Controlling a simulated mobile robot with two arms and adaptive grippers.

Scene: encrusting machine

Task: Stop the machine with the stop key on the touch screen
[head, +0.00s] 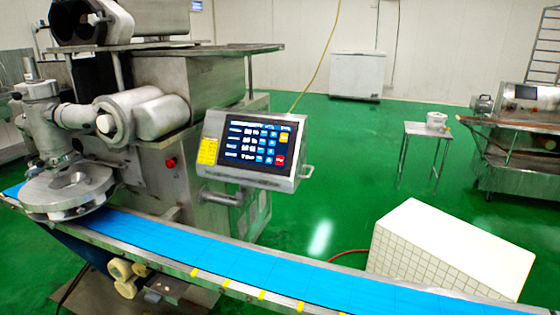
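The encrusting machine (205,85) stands at the left, a grey metal body with hoppers on top. Its touch screen (258,145) is lit and sits in a metal box facing me, tilted slightly. The screen shows rows of text and blue keys. A yellow key (284,137) is at its upper right and a red key (280,160) at its lower right; their lettering is too small to read. A separate red button (171,163) is on the machine's body, left of the screen. Neither of my grippers shows in the head view.
A blue conveyor belt (210,242) runs across the front, below the screen. A white tiled block (450,250) stands at the right front. A small table (428,130), a white chest freezer (357,75) and another metal machine (520,150) stand farther back. Green floor between is open.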

